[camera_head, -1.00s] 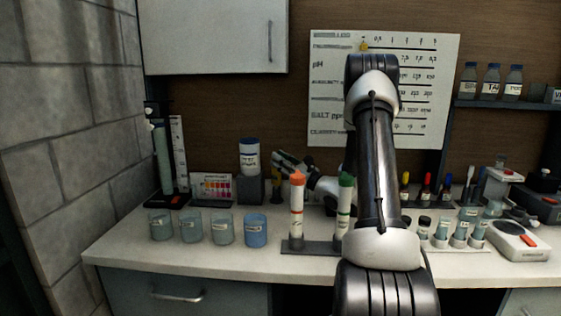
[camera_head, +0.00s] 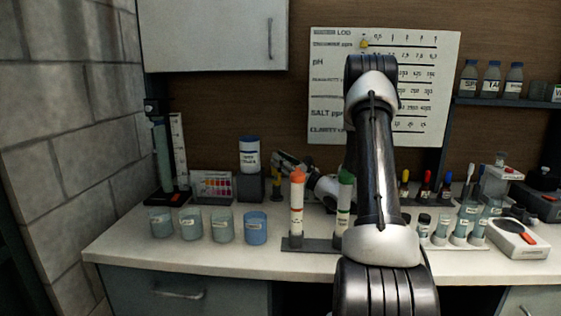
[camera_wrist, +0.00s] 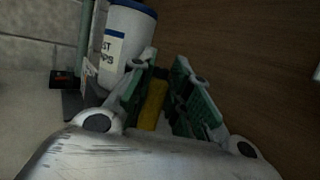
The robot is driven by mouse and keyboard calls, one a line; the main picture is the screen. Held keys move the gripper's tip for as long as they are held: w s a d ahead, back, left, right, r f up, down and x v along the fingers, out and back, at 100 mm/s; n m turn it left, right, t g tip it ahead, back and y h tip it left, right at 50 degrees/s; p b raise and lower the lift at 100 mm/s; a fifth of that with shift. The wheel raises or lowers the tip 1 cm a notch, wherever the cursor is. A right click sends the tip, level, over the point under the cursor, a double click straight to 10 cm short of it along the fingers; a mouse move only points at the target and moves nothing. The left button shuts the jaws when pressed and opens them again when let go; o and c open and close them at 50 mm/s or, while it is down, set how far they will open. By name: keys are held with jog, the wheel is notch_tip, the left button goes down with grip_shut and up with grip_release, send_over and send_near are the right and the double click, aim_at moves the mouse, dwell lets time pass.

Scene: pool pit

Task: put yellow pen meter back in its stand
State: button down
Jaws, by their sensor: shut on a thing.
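The yellow pen meter (camera_wrist: 152,104) shows as a yellow bar between the green-padded fingers of my gripper (camera_wrist: 160,82) in the wrist view. In the head view my gripper (camera_head: 281,163) is at the back of the counter, pointing left, shut on the meter. A small yellow part of the meter (camera_head: 276,183) shows just below the fingers. A grey stand (camera_head: 290,244) nearer the front holds a white pen with an orange cap (camera_head: 297,205) and one with a green cap (camera_head: 344,207), both upright. My arm hides whatever lies right of the green-capped pen.
A white jar with a blue lid (camera_head: 249,155) sits on a grey block (camera_head: 250,188) left of my gripper; it looms close in the wrist view (camera_wrist: 124,40). Several beakers (camera_head: 222,228) stand at front left. Vials (camera_head: 460,232) and a white device (camera_head: 517,240) crowd the right.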

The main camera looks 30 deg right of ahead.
jog(key=shift+f, duration=0.1)
jog(key=c, duration=1.3)
grip_release()
jog(key=shift+o, duration=0.2)
notch_tip(320, 180, up, 7)
jog(key=shift+f, duration=0.1)
